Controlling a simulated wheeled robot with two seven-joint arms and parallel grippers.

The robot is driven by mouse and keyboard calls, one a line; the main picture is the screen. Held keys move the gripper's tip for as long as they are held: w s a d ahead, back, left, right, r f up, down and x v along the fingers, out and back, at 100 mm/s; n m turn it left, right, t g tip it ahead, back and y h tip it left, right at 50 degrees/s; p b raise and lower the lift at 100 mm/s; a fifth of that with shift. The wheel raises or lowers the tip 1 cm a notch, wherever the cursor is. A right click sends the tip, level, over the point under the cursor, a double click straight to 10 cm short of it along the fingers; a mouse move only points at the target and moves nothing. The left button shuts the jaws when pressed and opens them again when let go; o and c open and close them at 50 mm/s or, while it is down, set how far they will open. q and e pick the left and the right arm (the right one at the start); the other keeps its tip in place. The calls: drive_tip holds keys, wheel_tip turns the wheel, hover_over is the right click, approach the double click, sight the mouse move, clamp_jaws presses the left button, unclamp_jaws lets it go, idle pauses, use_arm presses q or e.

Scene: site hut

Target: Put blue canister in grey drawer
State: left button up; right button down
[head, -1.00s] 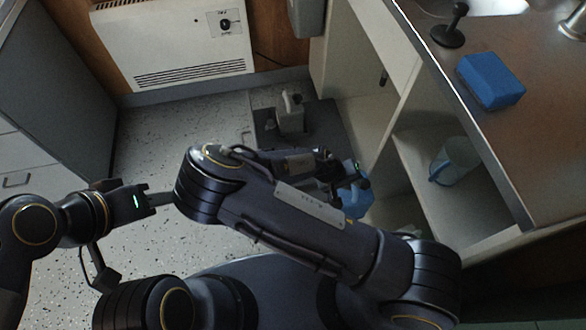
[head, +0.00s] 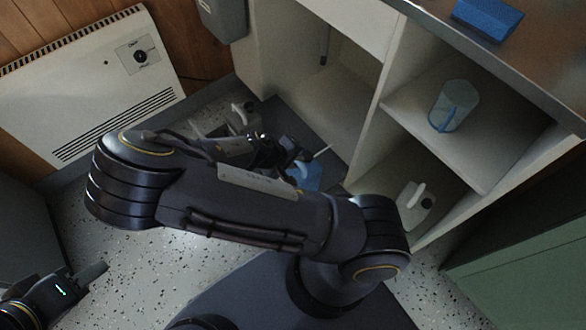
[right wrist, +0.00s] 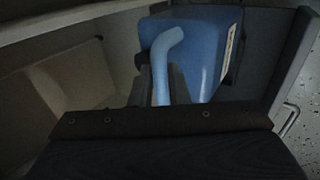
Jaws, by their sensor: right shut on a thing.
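The blue canister (head: 306,178) shows in the head view, partly hidden behind my right arm. In the right wrist view the canister (right wrist: 205,50) fills the upper middle, its pale blue handle between the fingers. My right gripper (right wrist: 162,85) is shut on that handle. A dark grey surface (head: 308,125), apparently the grey drawer, lies beside the canister. A grey panel with a bar handle (right wrist: 290,118) stands right of the canister in the right wrist view. I cannot tell whether the canister touches the drawer. My left gripper (head: 94,272) is low at the left, away from the canister, jaws unclear.
A light grey jug (head: 243,115) stands beyond my right forearm. The open cabinet holds a clear blue jug (head: 455,105) on its shelf (head: 480,165) and a white jug (head: 415,205) below. A blue block (head: 487,17) lies on the counter. A heater (head: 90,85) is at the wall.

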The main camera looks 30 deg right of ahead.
drive_tip(key=w+f, duration=0.1)
drive_tip(key=w+b, duration=0.1)
drive_tip(key=w, duration=0.1)
drive_tip(key=w+f, duration=0.1)
drive_tip(key=w, duration=0.1)
drive_tip(key=shift+w+d+f+b, duration=0.2)
drive_tip(key=shift+f+b, duration=0.1)
drive_tip(key=shift+b, duration=0.05)
drive_tip(key=w+f+b, duration=0.4)
drive_tip(key=w+f, duration=0.1)
drive_tip(key=f, duration=0.3)
drive_tip(key=shift+w+d+f+b, duration=0.15)
drive_tip(key=shift+w+f+b, duration=0.1)
drive_tip(key=shift+f+b, duration=0.15)
drive_tip(key=shift+f, duration=0.1)
drive_tip(key=c, duration=1.4)
unclamp_jaws()
drive_tip(key=shift+s, duration=0.1)
